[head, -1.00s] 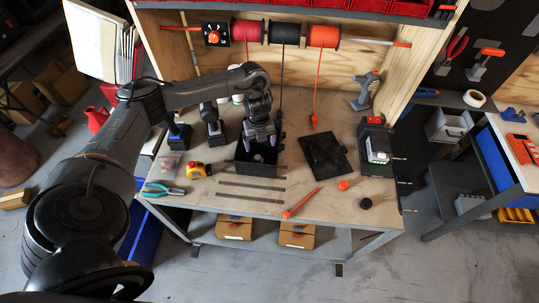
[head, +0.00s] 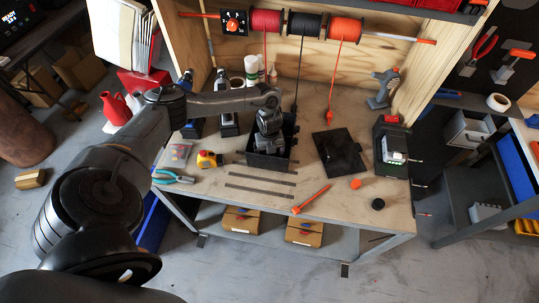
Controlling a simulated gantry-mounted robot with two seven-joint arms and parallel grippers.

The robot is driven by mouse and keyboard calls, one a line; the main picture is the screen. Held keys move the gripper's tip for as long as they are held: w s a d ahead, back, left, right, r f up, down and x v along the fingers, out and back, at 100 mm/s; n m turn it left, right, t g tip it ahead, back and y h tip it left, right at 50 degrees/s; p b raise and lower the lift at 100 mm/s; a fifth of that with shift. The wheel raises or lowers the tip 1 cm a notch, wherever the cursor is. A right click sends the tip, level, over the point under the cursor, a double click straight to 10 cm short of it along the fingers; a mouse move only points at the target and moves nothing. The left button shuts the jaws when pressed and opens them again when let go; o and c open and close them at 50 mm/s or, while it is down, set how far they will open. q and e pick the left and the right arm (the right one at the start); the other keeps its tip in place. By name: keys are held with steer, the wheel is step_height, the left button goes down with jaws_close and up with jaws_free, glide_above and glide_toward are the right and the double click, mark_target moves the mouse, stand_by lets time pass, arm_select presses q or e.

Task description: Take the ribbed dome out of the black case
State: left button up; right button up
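The black case (head: 267,163) stands open on the workbench, left of the middle, with its front wall towards me. My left gripper (head: 268,146) reaches straight down into it from above. Its fingertips are hidden by the case walls and my own wrist, so I cannot tell whether they are open or shut. The ribbed dome cannot be made out; the inside of the case is mostly covered by my gripper. My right gripper is not in view.
A flat black panel (head: 340,153) lies right of the case. Flat dark strips (head: 260,186), a yellow tape measure (head: 208,160) and teal pliers (head: 173,177) lie in front and left. A red stick (head: 311,198) and a small black disc (head: 378,204) lie front right. Filament hangs behind.

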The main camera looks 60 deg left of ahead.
arm_select(q)
steer(key=shift+f, duration=0.2)
steer(key=c, duration=1.1)
steer(key=shift+c, duration=0.2)
steer(key=shift+r, duration=0.15)
